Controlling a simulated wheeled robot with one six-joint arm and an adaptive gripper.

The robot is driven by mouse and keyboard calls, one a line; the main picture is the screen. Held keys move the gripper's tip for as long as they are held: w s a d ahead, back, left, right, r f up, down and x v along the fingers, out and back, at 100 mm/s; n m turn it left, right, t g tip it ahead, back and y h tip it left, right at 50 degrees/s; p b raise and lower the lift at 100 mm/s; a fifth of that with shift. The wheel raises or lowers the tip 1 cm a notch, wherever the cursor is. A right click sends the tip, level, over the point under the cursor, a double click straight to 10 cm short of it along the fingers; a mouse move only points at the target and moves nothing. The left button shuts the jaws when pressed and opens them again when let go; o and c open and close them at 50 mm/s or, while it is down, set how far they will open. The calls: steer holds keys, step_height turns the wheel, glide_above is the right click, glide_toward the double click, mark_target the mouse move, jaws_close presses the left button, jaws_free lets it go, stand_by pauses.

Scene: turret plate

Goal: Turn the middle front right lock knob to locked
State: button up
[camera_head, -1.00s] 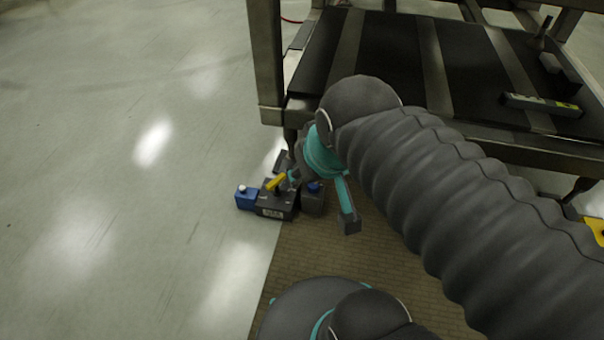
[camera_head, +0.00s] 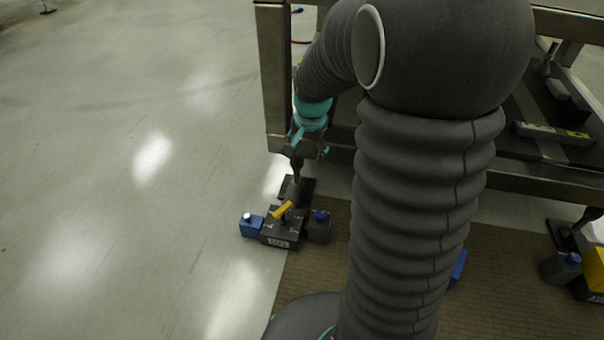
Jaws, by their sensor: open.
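A dark lock box (camera_head: 281,236) with a white label stands on the floor at the foot of the frame's near left leg. Its yellow knob handle (camera_head: 283,210) sits on top, slanting up to the right. I cannot tell for certain that this is the knob named in the task. My gripper (camera_head: 297,172) hangs down just behind the box, above the dark foot plate. It is open and apart from the yellow handle. Its fingertips are small and partly lost against the dark parts.
A blue block (camera_head: 251,225) with a white button adjoins the box's left, and a grey block (camera_head: 319,227) with a blue button its right. The metal frame (camera_head: 276,75) stands behind. Another yellow part (camera_head: 595,266) is at the right edge. Floor at left is clear.

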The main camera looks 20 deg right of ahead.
steer(key=w+d+f+m+g, duration=0.1)
steer(key=w+d+f+m, duration=0.15)
steer(key=f, duration=0.35)
steer(key=w+d+f+m, duration=0.2)
steer(key=w+d+f, duration=0.1)
steer(key=f, duration=0.4)
steer(key=m+g, duration=0.1)
steer(key=m, duration=0.3)
glide_above(320, 214)
step_height(320, 214, down, 14)
step_height(320, 214, down, 14)
steer(key=shift+w+f+p, duration=0.1)
steer(key=shift+f+p, duration=0.15)
steer(key=shift+p, duration=0.1)
steer(key=shift+g, duration=0.3)
steer(key=c, duration=1.1)
